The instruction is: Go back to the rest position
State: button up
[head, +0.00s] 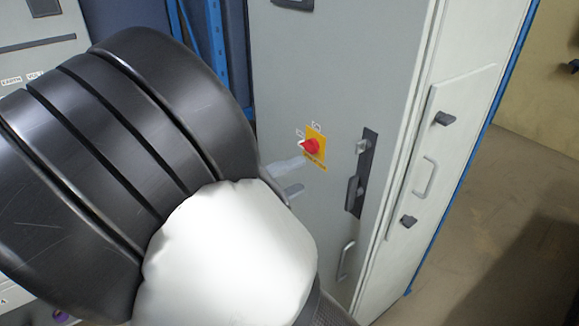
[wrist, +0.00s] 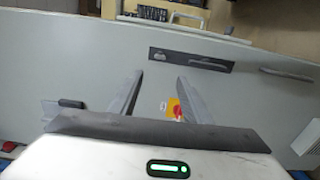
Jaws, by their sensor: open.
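My gripper (head: 296,176) is open and empty, with its two grey fingers apart in front of a grey cabinet door (head: 345,50). In the wrist view the gripper (wrist: 158,80) also shows spread fingers with nothing between the tips. A red knob on a yellow plate (head: 312,146) sits on the door just beyond the fingertips in the head view. The same red knob (wrist: 174,107) shows between the fingers in the wrist view, partly covered by the right finger. I cannot tell the exact gap between fingers and door.
A dark latch plate (head: 362,172) and a handle (head: 345,261) are on the door, right of the knob. A side panel with a handle (head: 425,177) stands further right. Bare floor (head: 500,210) lies at the right. My dark arm hides much of the left.

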jog(key=s+d+f+m+g+y, duration=0.25)
jog(key=s+d+g, duration=0.2)
jog(key=d, duration=0.25)
jog(key=s+d+f+m+g+y, duration=0.1)
jog(key=s+d+m+g+y, duration=0.1)
jog(key=s+d+g+y, duration=0.45)
jog(key=s+r+m+t+y, duration=0.3)
jog(key=r+t+y, duration=0.2)
jog(key=r+t, duration=0.1)
jog(key=shift+s+d+r+y, duration=0.3)
jog(key=shift+d+r, duration=0.1)
jog(key=shift+r, duration=0.1)
